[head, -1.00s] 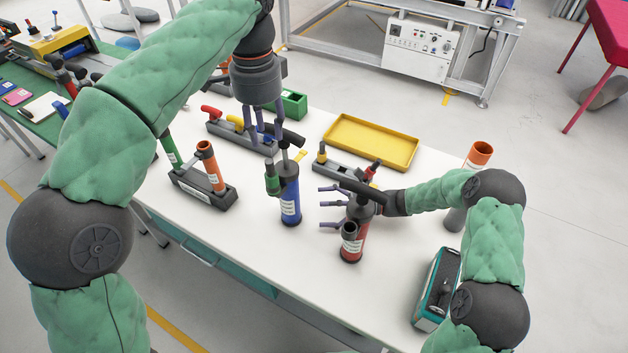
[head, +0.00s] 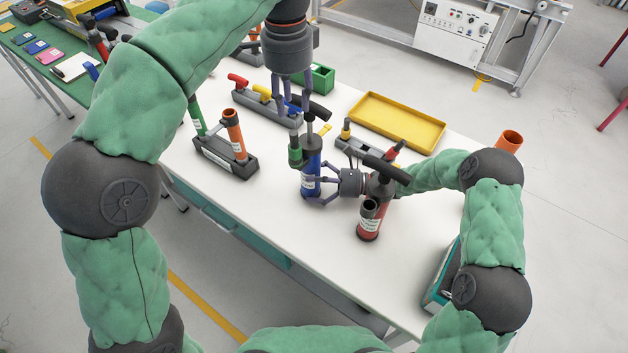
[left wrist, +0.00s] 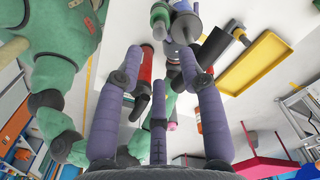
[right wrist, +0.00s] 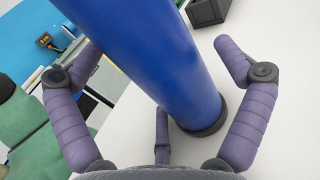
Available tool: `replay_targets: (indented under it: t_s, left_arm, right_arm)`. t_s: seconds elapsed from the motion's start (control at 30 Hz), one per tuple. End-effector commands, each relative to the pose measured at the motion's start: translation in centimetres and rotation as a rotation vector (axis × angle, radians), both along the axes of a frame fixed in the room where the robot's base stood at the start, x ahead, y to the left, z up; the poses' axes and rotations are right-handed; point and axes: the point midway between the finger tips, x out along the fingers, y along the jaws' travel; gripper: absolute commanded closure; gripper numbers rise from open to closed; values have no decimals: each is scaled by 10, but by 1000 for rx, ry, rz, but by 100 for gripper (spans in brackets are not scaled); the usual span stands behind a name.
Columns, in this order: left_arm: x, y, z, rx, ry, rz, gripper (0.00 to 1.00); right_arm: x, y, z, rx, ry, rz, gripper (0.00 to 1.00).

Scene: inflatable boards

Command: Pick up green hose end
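A green hose end (head: 295,154), a short dark-topped cylinder, is upright at the left side of the blue pump (head: 311,178). It also shows at the top of the left wrist view (left wrist: 160,14). My left gripper (head: 293,114) points down just above it, near the pump's black handle. Its three fingers are spread and hold nothing. My right gripper (head: 318,190) reaches in from the right at the blue pump's lower body. In the right wrist view its fingers stand open on both sides of the blue tube (right wrist: 155,60), with visible gaps.
A red pump (head: 370,215) stands close by my right wrist. A rack with green and orange tubes (head: 225,158) is at left. Behind are a rack with coloured handles (head: 265,105), a yellow tray (head: 398,122) and a green box (head: 321,77). The front left tabletop is clear.

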Motion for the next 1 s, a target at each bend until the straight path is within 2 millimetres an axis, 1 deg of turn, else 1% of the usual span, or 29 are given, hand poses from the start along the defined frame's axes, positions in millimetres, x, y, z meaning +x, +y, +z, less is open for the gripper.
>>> replay_targets:
  t_s: [0.03, 0.07, 0.1, 0.17, 0.2, 0.23, 0.27, 0.43, 0.47, 0.5, 0.67, 0.77, 1.0]
  left_arm:
    - [0, 0, 0, 0, 0, 0, 61]
    - [0, 0, 0, 0, 0, 0, 61]
    - [0, 0, 0, 0, 0, 0, 61]
    - [0, 0, 0, 0, 0, 0, 61]
    - [0, 0, 0, 0, 0, 0, 61]
    - [0, 0, 0, 0, 0, 0, 61]
    - [0, 0, 0, 0, 0, 0, 61]
    - [0, 0, 0, 0, 0, 0, 61]
    - [0, 0, 0, 0, 0, 0, 64]
    - [0, 0, 0, 0, 0, -1, 70]
    - [0, -1, 2, 0, 0, -60, 70]
    - [0, -1, 4, 0, 0, -164, 70]
    - [0, -4, 14, 0, -1, -538, 70]
  right_arm:
    - [0, 0, 0, 0, 0, 0, 14]
    - [0, 0, 0, 0, 0, 0, 23]
    - [0, 0, 0, 0, 0, 0, 34]
    - [0, 0, 0, 0, 0, 0, 51]
    - [0, 0, 0, 0, 0, 0, 62]
    - [0, 0, 0, 0, 0, 0, 71]
    - [0, 0, 0, 0, 0, 0, 74]
    - [0, 0, 0, 0, 0, 0, 74]
    - [0, 0, 0, 0, 0, 0, 74]
    - [0, 0, 0, 0, 0, 0, 74]
    - [0, 0, 0, 0, 0, 0, 74]
    - [0, 0, 0, 0, 0, 0, 74]
    - [0, 0, 0, 0, 0, 0, 74]
